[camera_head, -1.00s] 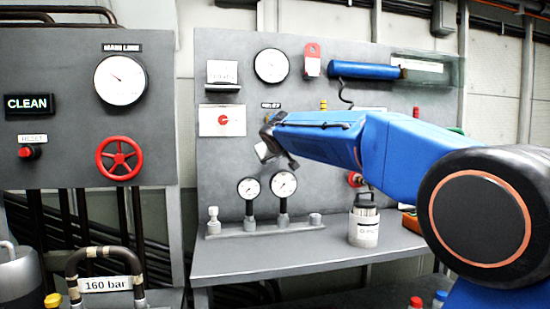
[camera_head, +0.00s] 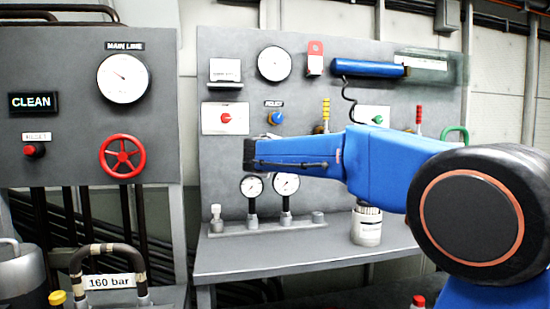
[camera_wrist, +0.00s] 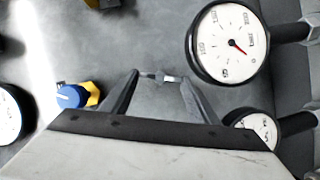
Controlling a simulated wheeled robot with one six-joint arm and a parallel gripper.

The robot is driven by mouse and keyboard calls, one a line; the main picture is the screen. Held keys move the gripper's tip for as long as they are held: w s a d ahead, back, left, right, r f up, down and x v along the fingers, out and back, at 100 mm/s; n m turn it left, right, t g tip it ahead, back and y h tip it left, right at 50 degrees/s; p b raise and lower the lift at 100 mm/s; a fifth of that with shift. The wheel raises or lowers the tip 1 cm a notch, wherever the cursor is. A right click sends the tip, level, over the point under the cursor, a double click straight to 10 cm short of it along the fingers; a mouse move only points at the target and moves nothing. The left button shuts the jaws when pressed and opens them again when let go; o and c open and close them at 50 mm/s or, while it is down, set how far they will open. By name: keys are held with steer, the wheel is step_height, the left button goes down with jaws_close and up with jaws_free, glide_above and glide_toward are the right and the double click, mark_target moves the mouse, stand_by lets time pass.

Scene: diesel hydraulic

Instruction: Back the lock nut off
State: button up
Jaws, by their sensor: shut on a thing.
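A blue knob (camera_wrist: 70,96) with a yellow hex nut (camera_wrist: 92,93), which looks like the lock nut, shows left of my fingers in the wrist view. In the head view the blue knob (camera_head: 276,118) sits on the grey panel under a small label; the nut cannot be made out there. My gripper (camera_wrist: 160,80) is shut on a small silvery metal piece (camera_wrist: 162,78) between its fingertips, apart from the nut. In the head view my gripper (camera_head: 250,154) is below and left of the knob, and its fingertips are hard to see.
Two gauges (camera_head: 252,187) stand on a manifold (camera_head: 265,228) just below my gripper; one gauge (camera_wrist: 228,43) is close by in the wrist view. A yellow lever (camera_head: 326,110) is right of the knob. A canister (camera_head: 367,228) stands on the bench (camera_head: 300,250).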

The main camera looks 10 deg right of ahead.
steer(key=shift+f+n, duration=0.15)
steer(key=shift+n, duration=0.25)
stand_by(0.3)
steer(key=o, duration=1)
steer(key=shift+o, duration=0.2)
steer(key=shift+s, duration=0.1)
steer(key=v, duration=1.7)
steer(key=shift+a+f, duration=0.25)
steer(key=shift+a, duration=0.05)
